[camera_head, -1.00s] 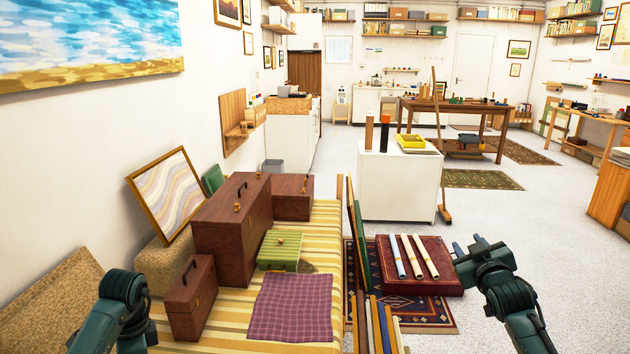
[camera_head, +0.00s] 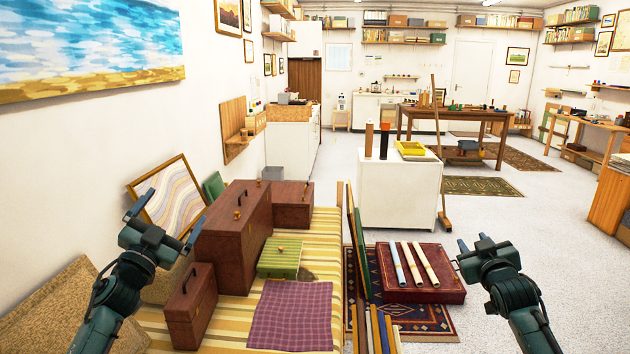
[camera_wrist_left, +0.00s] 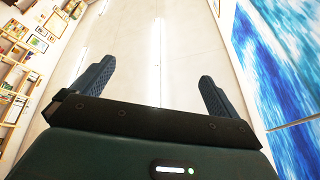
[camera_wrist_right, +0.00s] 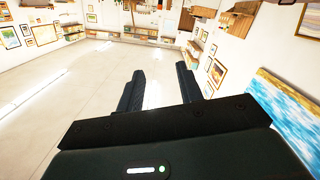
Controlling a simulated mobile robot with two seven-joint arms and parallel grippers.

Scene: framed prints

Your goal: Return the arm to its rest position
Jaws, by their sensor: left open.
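My left gripper (camera_head: 163,222) is raised at the left of the head view, in front of the framed print with wavy stripes (camera_head: 172,198). Its two fingers stand wide apart with nothing between them, as the left wrist view (camera_wrist_left: 152,85) also shows. My right gripper (camera_head: 472,241) is at the right, beside the dark red case with rolled tubes on it (camera_head: 440,292). Its fingers are apart, less widely, and hold nothing in the right wrist view (camera_wrist_right: 160,75).
Brown cases (camera_head: 238,235), a green striped box (camera_head: 279,258) and a purple cloth (camera_head: 292,315) lie on the yellow striped cover (camera_head: 240,341). A large beach painting (camera_head: 90,45) hangs on the left wall. The floor at right (camera_head: 560,240) is clear.

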